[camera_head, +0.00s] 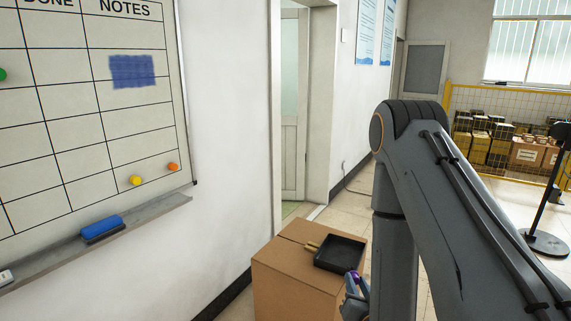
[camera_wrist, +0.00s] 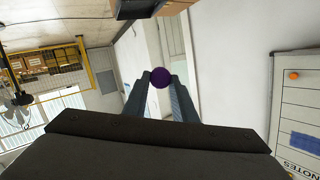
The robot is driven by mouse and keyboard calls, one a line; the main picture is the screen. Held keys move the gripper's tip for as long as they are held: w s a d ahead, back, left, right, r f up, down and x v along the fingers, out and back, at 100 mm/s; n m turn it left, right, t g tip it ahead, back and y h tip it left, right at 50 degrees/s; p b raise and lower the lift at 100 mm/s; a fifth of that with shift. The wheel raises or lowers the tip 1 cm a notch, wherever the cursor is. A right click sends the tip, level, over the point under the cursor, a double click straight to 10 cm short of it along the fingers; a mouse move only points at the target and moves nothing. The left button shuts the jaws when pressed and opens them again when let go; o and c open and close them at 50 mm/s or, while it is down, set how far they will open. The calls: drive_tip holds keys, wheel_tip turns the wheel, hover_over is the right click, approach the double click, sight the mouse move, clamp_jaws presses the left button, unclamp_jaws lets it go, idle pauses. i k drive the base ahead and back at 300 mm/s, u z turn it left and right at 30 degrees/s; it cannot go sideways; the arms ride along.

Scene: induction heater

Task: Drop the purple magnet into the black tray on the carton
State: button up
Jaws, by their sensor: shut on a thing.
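My gripper (camera_wrist: 160,78) is shut on the purple magnet (camera_wrist: 159,77), a small dark purple disc between the two fingertips in the wrist view. In the head view my gripper (camera_head: 354,284) is low at the right front of the carton, with a bit of purple showing at its tip. The black tray (camera_head: 340,252) lies on top of the cardboard carton (camera_head: 283,285). It is a shallow square tray with a light handle-like piece at its left. The gripper is just in front of the tray's near right corner; the exact gap cannot be told.
A whiteboard (camera_head: 108,130) with yellow and orange magnets hangs on the left wall. Its ledge (camera_head: 150,215) holds a blue eraser (camera_head: 101,229). A doorway stands behind the carton. A black stand (camera_head: 543,240) and a yellow mesh fence (camera_head: 480,110) with boxes are at right.

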sight(334, 253)
drive_tip(key=z, duration=1.8)
drive_tip(key=i, duration=3.3)
drive_tip(key=u, duration=3.75)
